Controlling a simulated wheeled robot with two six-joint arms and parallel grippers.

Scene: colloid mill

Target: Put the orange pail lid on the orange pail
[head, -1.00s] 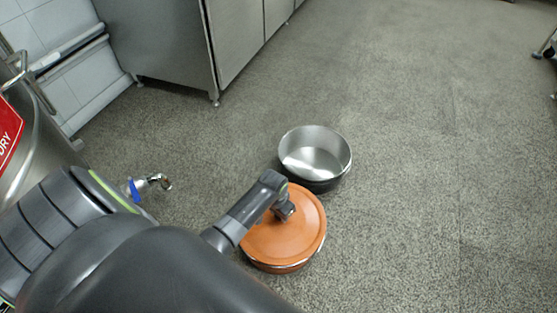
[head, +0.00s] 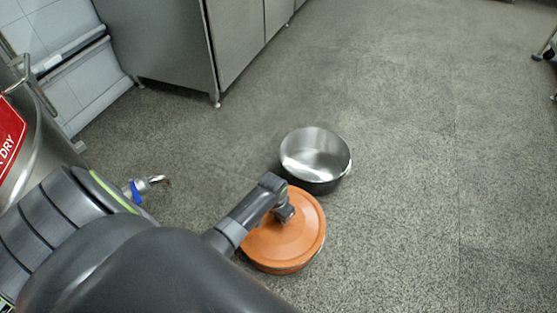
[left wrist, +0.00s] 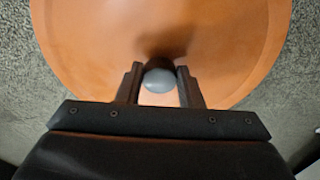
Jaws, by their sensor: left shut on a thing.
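The orange pail lid (head: 285,235) is a round orange disc, seen from above near the floor at the lower middle of the head view. It fills much of the left wrist view (left wrist: 90,45). My left gripper (head: 285,211) is over the lid. In the left wrist view its two fingers (left wrist: 160,82) are shut on the lid's grey round knob. An orange side and a thin bright edge show below the lid in the head view. The pail is mostly hidden, so I cannot tell whether the lid is seated. My right gripper is in neither view.
An open steel pot (head: 315,160) stands on the floor just behind the lid, very close to it. A steel tank (head: 38,135) with a red sign and a blue-handled tap (head: 145,188) is at the left. Steel cabinets (head: 165,50) stand behind. The floor at right is clear.

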